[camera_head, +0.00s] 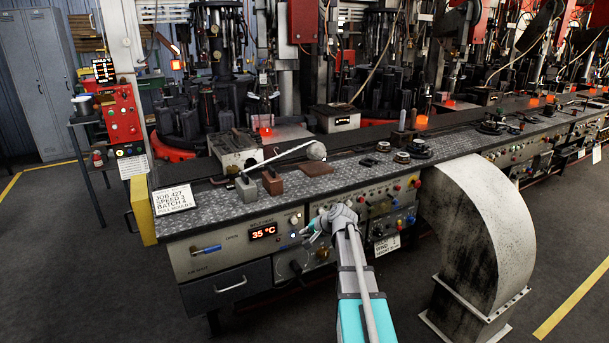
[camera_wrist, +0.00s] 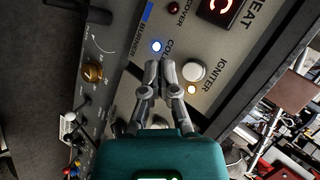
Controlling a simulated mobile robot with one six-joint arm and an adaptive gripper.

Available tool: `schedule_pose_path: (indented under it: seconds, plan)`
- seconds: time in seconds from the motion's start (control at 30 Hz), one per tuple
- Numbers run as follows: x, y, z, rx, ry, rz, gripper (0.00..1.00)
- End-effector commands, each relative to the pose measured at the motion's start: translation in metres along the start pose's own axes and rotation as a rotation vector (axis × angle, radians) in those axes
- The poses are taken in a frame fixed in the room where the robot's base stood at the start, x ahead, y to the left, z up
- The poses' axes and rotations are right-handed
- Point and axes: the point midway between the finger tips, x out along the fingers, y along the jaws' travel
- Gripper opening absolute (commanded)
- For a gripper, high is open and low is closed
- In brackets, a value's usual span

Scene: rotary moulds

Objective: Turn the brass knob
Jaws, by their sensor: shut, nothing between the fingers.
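The brass knob (camera_wrist: 93,72) is at the left of the wrist view, on the grey panel beside a curved scale marking. In the head view it appears as a small brass spot (camera_head: 322,254) on the lower front panel, just below my gripper. My gripper (camera_wrist: 160,68) is shut and empty. Its fingertips are over the panel between a lit blue-white lamp and a white button labelled IGNITER, apart from the knob. In the head view my gripper (camera_head: 305,234) is in front of the panel, right of the red 35 °C display. The arm hides part of the panel there.
A large curved grey duct (camera_head: 490,225) stands right of the arm. The bench top (camera_head: 225,198) carries a ladle and blocks. A drawer handle (camera_head: 231,285) protrudes at lower left.

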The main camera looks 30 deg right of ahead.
Motion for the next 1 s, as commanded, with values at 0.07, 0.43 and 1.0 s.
schedule_pose_path:
  seconds: [0.07, 0.43, 1.0]
  plan:
    - [0.001, -0.001, 0.008, -0.015, -0.011, 0.011, 0.0]
    - [0.014, 0.0, 0.118, -0.254, -0.176, 0.186, 0.0]
    - [-0.026, 0.042, 0.308, -0.777, -0.503, 0.61, 0.0]
